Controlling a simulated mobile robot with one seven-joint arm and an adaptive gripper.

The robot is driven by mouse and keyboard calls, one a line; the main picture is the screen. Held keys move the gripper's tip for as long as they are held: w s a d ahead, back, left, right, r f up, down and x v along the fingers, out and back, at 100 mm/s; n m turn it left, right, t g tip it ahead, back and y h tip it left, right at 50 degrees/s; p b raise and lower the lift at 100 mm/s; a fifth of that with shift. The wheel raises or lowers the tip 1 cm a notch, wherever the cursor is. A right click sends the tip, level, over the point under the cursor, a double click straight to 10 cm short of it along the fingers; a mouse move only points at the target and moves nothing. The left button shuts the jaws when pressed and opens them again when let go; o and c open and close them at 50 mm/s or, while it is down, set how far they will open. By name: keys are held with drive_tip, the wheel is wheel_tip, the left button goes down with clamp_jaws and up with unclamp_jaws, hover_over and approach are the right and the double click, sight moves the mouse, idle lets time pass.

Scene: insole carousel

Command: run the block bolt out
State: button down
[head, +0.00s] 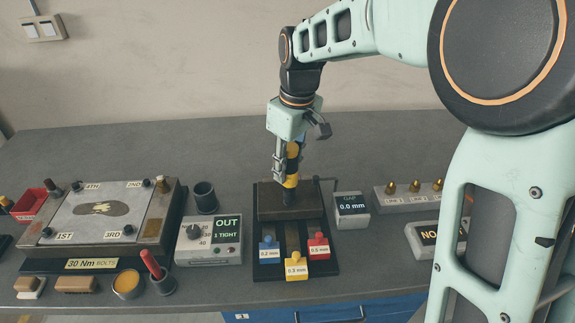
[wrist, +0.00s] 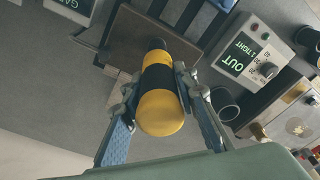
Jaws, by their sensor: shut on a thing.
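My gripper (head: 283,172) is shut on a yellow-and-black driver (head: 291,181), which stands roughly upright with its lower end at the dark brown block (head: 268,200). The wrist view shows both fingers around the driver's black band (wrist: 158,85), with the block (wrist: 125,40) beyond it. The block bolt is hidden under the driver; I cannot tell whether the tip is seated on it. A control box (head: 208,253) left of the block has a dial and a green screen (head: 227,228) reading "OUT" and "1 TIGHT". It also shows in the wrist view (wrist: 250,55).
Blue, yellow and red shim tabs (head: 296,267) sit before the block. A gap display (head: 351,204) reads 0.0 mm. A bolted plate (head: 70,190), a dark cup (head: 205,195) and a red-handled tool (head: 151,263) stand left.

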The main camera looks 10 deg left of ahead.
sight(288, 150)
drive_tip(key=shift+f+b, duration=0.5)
drive_tip(key=shift+f, duration=0.15)
idle(1.1)
drive_tip(key=shift+s+r+p, duration=0.1)
drive_tip(key=shift+r+p, duration=0.15)
drive_tip(key=shift+p, duration=0.15)
idle(0.9)
drive_tip(key=shift+r+p, duration=2.2)
drive_tip(key=shift+r, duration=0.7)
drive_tip(key=shift+f, duration=0.1)
